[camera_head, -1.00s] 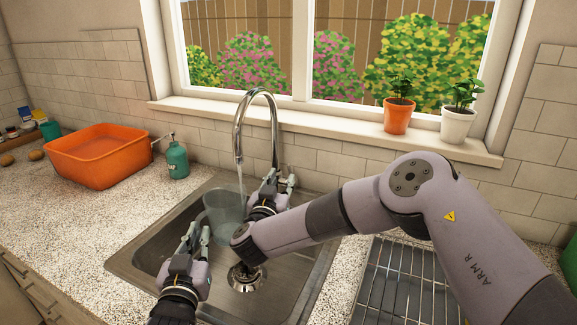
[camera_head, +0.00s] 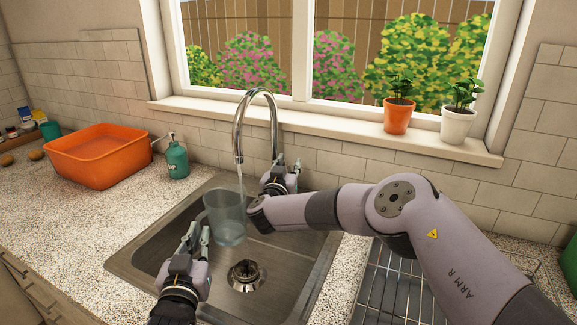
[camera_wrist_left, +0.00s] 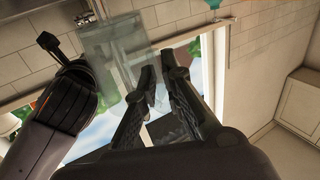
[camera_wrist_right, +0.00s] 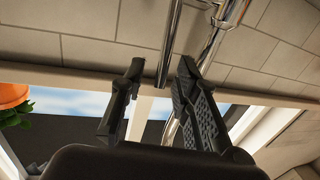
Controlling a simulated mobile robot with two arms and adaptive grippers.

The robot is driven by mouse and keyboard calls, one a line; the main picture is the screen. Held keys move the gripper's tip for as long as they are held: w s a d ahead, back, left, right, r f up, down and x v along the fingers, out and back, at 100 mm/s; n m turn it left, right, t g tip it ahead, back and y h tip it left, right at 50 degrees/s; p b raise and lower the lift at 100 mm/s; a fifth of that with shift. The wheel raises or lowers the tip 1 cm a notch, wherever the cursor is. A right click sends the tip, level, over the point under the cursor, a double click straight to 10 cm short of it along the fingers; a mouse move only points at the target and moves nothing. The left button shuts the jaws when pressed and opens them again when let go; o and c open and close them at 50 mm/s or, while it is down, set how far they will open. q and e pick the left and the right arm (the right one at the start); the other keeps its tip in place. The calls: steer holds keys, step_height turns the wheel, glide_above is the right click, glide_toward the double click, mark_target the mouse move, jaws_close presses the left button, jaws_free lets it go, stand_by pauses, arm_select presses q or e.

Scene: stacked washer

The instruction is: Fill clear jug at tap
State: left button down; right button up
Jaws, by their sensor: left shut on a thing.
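The clear jug (camera_head: 228,222) stands upright in the sink under the tap (camera_head: 236,130), and also shows in the left wrist view (camera_wrist_left: 110,55). A thin stream of water (camera_head: 241,178) falls from the spout into it. I cannot tell the water level. My left gripper (camera_head: 198,236) is shut on the jug's left side; its fingers (camera_wrist_left: 160,80) meet at the glass. My right gripper (camera_head: 281,170) is beside the tap's base, right of the jug. Its fingers (camera_wrist_right: 160,75) are apart, with the tap's metal pipes beyond them. The tap's lever is mostly hidden.
The steel sink (camera_head: 150,255) has a drain (camera_head: 245,275) in front of the jug. A wire rack (camera_head: 395,285) lies to the right. A soap bottle (camera_head: 176,160) and an orange tub (camera_head: 98,158) stand left on the counter. Potted plants (camera_head: 397,115) line the sill.

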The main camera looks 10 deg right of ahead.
jaws_close()
stand_by(0.7)
